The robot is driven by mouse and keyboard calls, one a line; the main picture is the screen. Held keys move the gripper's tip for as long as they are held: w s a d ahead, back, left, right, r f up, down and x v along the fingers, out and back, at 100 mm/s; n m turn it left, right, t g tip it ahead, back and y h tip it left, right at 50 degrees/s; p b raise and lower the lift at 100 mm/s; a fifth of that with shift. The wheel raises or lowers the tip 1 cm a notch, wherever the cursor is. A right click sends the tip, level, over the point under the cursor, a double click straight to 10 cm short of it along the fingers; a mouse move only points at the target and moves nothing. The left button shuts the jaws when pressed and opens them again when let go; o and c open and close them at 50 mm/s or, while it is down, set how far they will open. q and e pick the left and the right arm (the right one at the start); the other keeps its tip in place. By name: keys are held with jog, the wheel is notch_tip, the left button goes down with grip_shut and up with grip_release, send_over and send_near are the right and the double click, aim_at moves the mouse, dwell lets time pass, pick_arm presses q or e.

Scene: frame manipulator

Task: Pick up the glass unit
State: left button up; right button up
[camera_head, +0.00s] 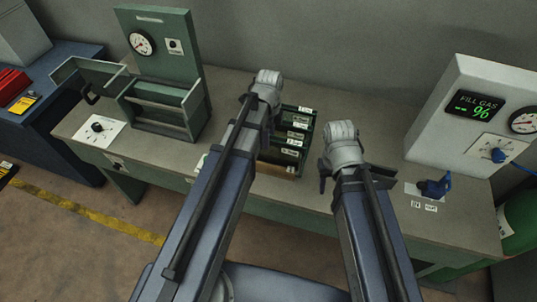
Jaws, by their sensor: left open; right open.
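No glass unit can be told for sure. A dark green rack (297,125) with several white-labelled slots stands mid-bench, partly hidden behind my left arm. Its labels are too small to read, and I cannot tell whether a pane sits in it. My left gripper (268,84) is over the back left of the rack, open, with nothing seen in it. My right gripper (342,140) is to the right of the rack, over the bench, open, with nothing seen in it. The fingers of both are mostly hidden by my own wrists.
A green press-like fixture (165,75) with a gauge and an open frame stands on the left of the bench (240,190).

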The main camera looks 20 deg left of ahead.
aim_at(268, 153)
pick_arm(q)
jog(key=shift+w+f+b, duration=0.1)
jog(key=shift+f+b, duration=0.45)
jog(key=shift+f, duration=0.4)
jog(key=f+b, duration=0.5)
jog(key=shift+w+a, duration=0.2)
jog(key=shift+w, duration=0.05)
pick_arm(e)
notch_tip(268, 153, down, 7)
pick_arm(q)
jog(key=shift+c, duration=0.2)
pick_arm(e)
jog(key=shift+r, duration=0.1)
pick_arm(q)
grip_shut()
